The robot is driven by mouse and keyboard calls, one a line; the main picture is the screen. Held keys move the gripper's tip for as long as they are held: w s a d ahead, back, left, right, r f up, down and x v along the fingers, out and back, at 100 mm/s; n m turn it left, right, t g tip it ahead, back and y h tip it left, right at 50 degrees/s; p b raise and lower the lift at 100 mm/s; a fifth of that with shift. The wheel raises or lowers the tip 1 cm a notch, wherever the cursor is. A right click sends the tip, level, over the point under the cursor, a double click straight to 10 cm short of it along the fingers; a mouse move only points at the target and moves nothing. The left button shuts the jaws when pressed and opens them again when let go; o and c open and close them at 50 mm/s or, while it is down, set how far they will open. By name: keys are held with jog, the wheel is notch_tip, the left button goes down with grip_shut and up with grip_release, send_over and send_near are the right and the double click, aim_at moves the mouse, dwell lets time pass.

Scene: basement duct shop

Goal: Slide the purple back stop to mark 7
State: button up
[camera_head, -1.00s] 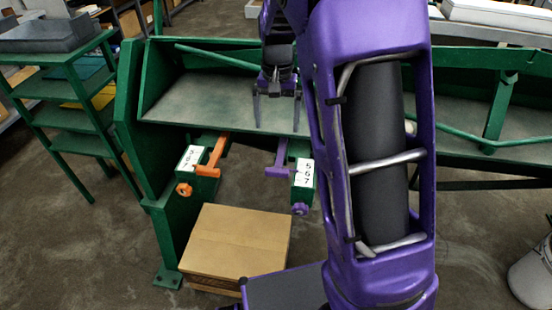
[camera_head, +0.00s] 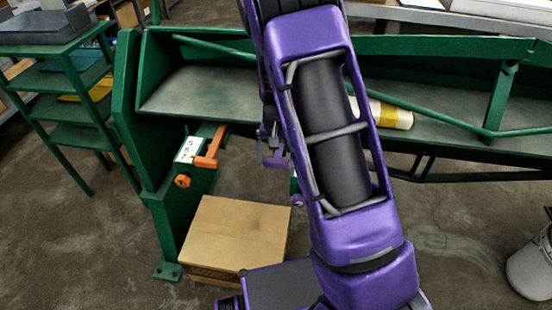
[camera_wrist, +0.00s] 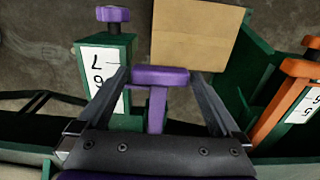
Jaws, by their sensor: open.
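The purple back stop (camera_wrist: 160,76) is a crossbar on a purple stem. It lies between the two fingers of my gripper (camera_wrist: 159,72), which is open, with one finger beside each end of the bar. Contact cannot be told. In the head view the stop (camera_head: 276,163) shows just left of my arm, with my gripper (camera_head: 269,140) over it, partly hidden. The white scale (camera_wrist: 100,80) beside it shows 7 and 6, with 7 nearer the purple knob (camera_wrist: 113,14). My left finger covers part of the scale. The stop's crossbar is about level with the 7 to 6 stretch.
An orange stop (camera_head: 209,158) with its own scale (camera_head: 187,150) is on the left green rail. A cardboard box (camera_head: 237,240) stands on the floor below. A pale yellow roll (camera_head: 390,114) lies on the green bench (camera_head: 205,95).

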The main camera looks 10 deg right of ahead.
jog(key=shift+f, duration=0.15)
grip_shut()
dwell(0.4)
